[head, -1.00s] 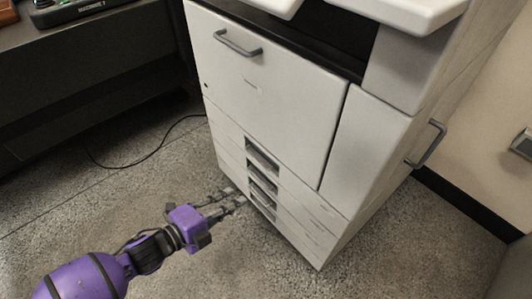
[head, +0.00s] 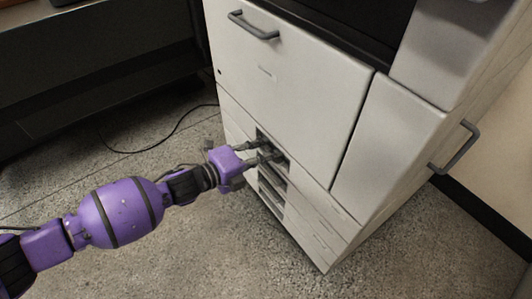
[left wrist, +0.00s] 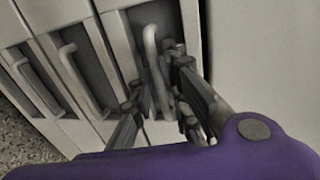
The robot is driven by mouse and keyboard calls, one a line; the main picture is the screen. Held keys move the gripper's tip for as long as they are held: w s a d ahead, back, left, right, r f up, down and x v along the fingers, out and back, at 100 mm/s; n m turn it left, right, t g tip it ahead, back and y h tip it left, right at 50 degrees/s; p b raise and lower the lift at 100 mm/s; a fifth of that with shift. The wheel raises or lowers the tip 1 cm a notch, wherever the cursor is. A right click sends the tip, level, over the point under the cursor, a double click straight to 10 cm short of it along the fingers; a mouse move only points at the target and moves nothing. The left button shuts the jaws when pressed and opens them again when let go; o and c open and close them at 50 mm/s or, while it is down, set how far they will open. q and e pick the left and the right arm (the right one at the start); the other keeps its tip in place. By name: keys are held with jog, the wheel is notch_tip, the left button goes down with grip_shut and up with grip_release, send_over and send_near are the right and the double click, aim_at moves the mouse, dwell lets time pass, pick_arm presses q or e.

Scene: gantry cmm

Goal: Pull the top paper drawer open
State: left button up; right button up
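The top paper drawer (head: 310,183) is the uppermost of several narrow drawers low on the white copier, and it looks closed. Its pale bar handle (left wrist: 151,40) sits in a dark recess and shows in the left wrist view. My left gripper (head: 275,150) reaches into that recess from the left. In the left wrist view its fingers (left wrist: 158,78) are apart, one on each side of the top handle. I cannot tell whether either finger touches the bar. Part of the handle is hidden behind the fingers. My right gripper is in neither view.
Lower drawer handles (left wrist: 78,78) lie just beside the top one. A large front door (head: 290,75) with a grey handle (head: 253,25) is above the drawers. A cable (head: 150,145) lies on the floor, which is otherwise clear before the copier. A dark desk stands left.

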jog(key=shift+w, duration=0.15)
pick_arm(q)
grip_shut()
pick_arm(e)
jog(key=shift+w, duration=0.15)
pick_arm(q)
jog(key=shift+s+a, duration=0.1)
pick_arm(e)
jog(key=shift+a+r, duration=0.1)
pick_arm(q)
jog(key=f+p+v, duration=0.2)
jog(key=f+v, duration=0.1)
jog(key=v, duration=1.2)
jog(key=a+f+p+v, duration=0.1)
jog(key=f+p+v, duration=0.2)
jog(key=v, duration=1.2)
jog(key=s+f+p+v, duration=0.1)
jog(key=f+p+v, duration=0.2)
jog(key=v, duration=1.3)
jog(key=shift+a+f, duration=0.3)
jog(key=shift+a, duration=0.05)
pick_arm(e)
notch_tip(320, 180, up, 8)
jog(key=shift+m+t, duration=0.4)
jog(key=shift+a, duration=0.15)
